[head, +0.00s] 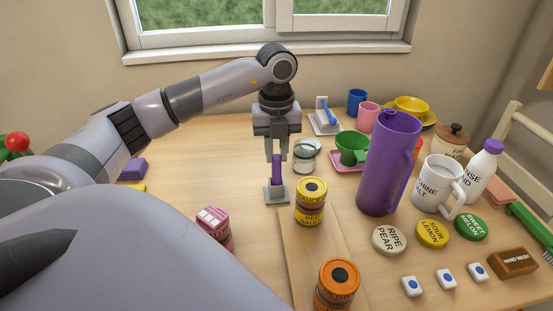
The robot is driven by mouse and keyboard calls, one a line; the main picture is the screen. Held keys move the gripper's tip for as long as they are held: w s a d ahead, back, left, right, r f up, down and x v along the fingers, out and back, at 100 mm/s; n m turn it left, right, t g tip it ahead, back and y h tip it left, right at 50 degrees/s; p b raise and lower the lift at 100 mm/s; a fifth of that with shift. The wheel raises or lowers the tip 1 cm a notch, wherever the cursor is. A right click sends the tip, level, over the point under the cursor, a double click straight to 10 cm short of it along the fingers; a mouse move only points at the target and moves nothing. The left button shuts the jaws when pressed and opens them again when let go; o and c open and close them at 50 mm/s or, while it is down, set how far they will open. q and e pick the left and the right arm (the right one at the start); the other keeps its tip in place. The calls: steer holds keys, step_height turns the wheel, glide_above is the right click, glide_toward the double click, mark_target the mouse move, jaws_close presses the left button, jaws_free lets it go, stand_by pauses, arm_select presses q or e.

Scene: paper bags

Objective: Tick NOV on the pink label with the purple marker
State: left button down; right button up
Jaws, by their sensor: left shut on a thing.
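The purple marker (277,171) stands upright with its lower end at a small grey holder (277,194) on the table. My left gripper (277,158) points straight down and is shut on the upper part of the marker. A pink-labelled jar (213,223) stands to the left and nearer to me, partly hidden by my arm. The writing on its label is too small to read, so I cannot tell where NOV is. My right gripper is not in view.
Yellow (311,192) and orange (338,280) labelled jars stand on a wooden board (300,250). A tall purple jug (389,165), a white mug (436,185) and several round labelled discs crowd the right. A glass jar (306,157) stands close right of my gripper.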

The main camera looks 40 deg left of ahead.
arm_select(q)
steer(key=shift+r+p, duration=2.45)
steer(key=shift+r, duration=0.3)
steer(key=shift+r+p, duration=0.75)
steer(key=shift+r, duration=0.1)
